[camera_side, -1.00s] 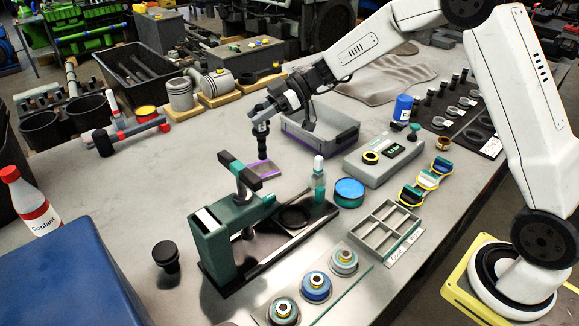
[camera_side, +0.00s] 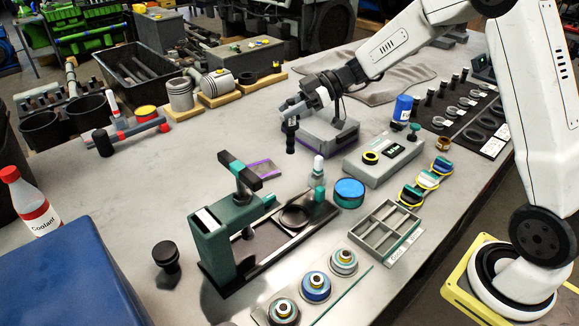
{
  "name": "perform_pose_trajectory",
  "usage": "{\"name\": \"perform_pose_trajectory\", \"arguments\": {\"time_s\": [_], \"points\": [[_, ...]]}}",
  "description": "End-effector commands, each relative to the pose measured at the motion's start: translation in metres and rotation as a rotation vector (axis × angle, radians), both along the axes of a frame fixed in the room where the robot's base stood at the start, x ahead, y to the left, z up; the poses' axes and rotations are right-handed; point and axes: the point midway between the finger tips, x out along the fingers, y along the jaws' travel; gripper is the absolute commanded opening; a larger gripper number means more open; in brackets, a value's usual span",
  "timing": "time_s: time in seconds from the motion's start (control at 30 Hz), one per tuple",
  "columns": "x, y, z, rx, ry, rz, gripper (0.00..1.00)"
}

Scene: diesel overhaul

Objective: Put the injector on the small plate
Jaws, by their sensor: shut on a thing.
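My gripper (camera_side: 292,118) is shut on a dark, upright, stubby part, which looks like the injector (camera_side: 290,138). It hangs between the fingers, in front of the left end of the grey tray. Whether its lower end touches the table cannot be told. A small flat plate with a purple edge (camera_side: 263,169) lies on the table, below and left of the held part. Its visible top is bare, and it sits just behind the green press.
The green press (camera_side: 230,225) stands in front of the plate. A grey tray (camera_side: 335,146) is behind the gripper. A grey box with a dial (camera_side: 383,158) and a blue-topped tin (camera_side: 349,191) stand to the right. The table left of the plate is clear.

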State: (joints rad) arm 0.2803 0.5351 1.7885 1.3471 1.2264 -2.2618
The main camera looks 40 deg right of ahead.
Motion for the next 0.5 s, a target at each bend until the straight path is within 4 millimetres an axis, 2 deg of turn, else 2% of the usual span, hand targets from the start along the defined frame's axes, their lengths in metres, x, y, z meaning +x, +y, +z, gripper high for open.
{"name": "perform_pose_trajectory", "arguments": {"time_s": [0.5], "points": [[0.066,0.003,-0.029,0.002,-0.001,0.001,0.0]]}}
